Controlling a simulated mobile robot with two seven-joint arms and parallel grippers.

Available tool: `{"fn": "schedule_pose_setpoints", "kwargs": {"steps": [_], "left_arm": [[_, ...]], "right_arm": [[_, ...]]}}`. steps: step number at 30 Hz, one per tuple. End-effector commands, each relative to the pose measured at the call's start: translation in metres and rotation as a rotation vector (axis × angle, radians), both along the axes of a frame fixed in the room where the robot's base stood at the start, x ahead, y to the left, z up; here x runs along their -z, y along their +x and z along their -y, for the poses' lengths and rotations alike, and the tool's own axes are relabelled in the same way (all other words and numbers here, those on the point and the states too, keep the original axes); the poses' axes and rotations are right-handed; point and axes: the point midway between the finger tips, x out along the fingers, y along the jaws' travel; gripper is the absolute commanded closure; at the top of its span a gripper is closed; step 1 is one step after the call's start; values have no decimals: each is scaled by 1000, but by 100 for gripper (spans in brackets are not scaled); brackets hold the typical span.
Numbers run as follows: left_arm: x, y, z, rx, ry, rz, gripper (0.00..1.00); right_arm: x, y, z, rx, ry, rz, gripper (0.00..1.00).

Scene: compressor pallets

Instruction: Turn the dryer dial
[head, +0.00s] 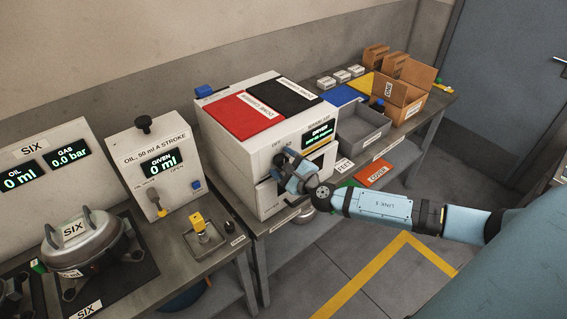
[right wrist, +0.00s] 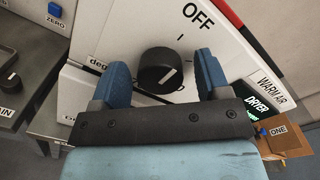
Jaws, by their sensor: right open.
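The dryer dial (right wrist: 158,66) is a round black knob with a white pointer line on the white dryer front. The word OFF stands above it, and a partly covered label beginning "deg" is at its left. In the right wrist view my right gripper (right wrist: 161,62) is open, with one blue finger on each side of the dial. I cannot tell whether either finger touches it. In the head view my right gripper (head: 283,166) is at the front of the dryer (head: 228,160) and mostly hides the dial. My left gripper is not in view.
The dryer has a red lid (head: 245,116), a black lid (head: 283,96) and a lit display (head: 319,135). An oil dispenser (head: 153,165) stands at its left. A grey tray (head: 362,131) and cardboard box (head: 404,101) are at its right. The floor in front is clear.

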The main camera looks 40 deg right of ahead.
Motion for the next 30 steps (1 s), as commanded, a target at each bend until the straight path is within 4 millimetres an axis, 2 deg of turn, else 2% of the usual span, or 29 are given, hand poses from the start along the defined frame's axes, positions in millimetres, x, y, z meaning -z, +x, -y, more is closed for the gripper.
{"fn": "schedule_pose_setpoints", "kwargs": {"steps": [5,8,14,21,25,30], "left_arm": [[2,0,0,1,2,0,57],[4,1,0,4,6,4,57],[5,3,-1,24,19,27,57],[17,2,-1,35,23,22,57],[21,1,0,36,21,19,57],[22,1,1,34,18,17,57]], "right_arm": [[1,-5,1,0,0,0,30],[2,-17,2,0,0,-1,30],[4,-62,7,-3,-1,-4,30],[3,-111,13,-1,-2,-3,30],[2,-127,14,-1,0,-3,30],[0,-136,15,-1,0,-1,30]]}}
